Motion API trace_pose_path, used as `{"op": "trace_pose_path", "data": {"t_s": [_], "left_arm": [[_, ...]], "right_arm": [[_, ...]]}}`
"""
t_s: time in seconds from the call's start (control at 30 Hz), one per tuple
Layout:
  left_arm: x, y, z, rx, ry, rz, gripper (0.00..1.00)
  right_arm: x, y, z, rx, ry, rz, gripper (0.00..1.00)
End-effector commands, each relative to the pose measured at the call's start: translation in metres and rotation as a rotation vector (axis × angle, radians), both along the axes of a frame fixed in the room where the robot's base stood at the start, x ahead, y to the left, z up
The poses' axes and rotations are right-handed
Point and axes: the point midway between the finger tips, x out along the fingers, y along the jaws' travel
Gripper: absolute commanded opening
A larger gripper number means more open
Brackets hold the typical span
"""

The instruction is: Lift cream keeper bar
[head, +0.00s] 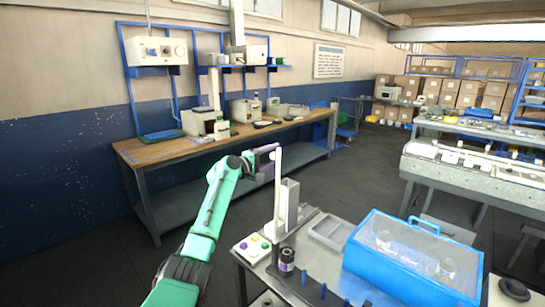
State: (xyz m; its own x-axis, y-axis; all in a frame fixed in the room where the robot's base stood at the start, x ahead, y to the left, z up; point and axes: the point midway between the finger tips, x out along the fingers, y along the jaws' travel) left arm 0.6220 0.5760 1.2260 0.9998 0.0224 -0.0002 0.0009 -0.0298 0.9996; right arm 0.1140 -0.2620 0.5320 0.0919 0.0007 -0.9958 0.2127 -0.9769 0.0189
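A slim cream upright bar (278,185) stands at the left of the metal machine table; I take it to be the keeper bar, though its fittings are too small to make out. My green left arm reaches up from the bottom, and its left gripper (267,161) is at the bar's upper part, just to its left in the picture. The fingers are small and seen from behind, so whether they touch the bar or are closed is unclear. A grey metal upright (290,203) stands just right of the bar. My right gripper is out of view.
The machine table carries a button box (252,248), a dark roll (286,262), a shallow grey tray (328,232) and a blue box with a clear lid (400,265). A wooden workbench (160,151) stands behind on the left. Dark floor lies between.

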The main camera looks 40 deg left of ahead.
Motion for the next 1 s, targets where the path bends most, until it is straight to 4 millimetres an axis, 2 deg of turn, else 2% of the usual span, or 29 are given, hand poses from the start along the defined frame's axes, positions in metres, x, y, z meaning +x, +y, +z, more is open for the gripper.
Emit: {"op": "trace_pose_path", "data": {"t_s": [0.23, 0.37, 0.47, 0.7, 0.8, 0.9, 1.0], "left_arm": [[-0.003, 0.000, -0.001, 0.001, 0.000, 0.000, 0.65], [-0.016, 0.000, -0.004, 0.004, 0.001, -0.001, 0.65], [-0.034, -0.001, -0.007, 0.007, 0.002, 0.000, 0.65], [-0.101, -0.002, -0.009, 0.003, 0.001, 0.000, 0.65], [-0.125, -0.003, -0.006, 0.001, 0.000, 0.001, 0.65], [-0.140, -0.003, -0.003, 0.001, 0.000, 0.000, 0.65], [-0.146, -0.003, -0.001, 0.000, 0.001, 0.000, 0.65]], "right_arm": [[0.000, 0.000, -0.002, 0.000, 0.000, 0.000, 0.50], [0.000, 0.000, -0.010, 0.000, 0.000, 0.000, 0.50], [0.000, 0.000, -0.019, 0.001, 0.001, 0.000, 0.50], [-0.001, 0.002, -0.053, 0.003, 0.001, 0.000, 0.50], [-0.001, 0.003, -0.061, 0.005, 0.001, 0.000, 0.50], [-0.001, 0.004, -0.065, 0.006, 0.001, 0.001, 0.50], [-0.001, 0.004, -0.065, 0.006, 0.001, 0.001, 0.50]]}}
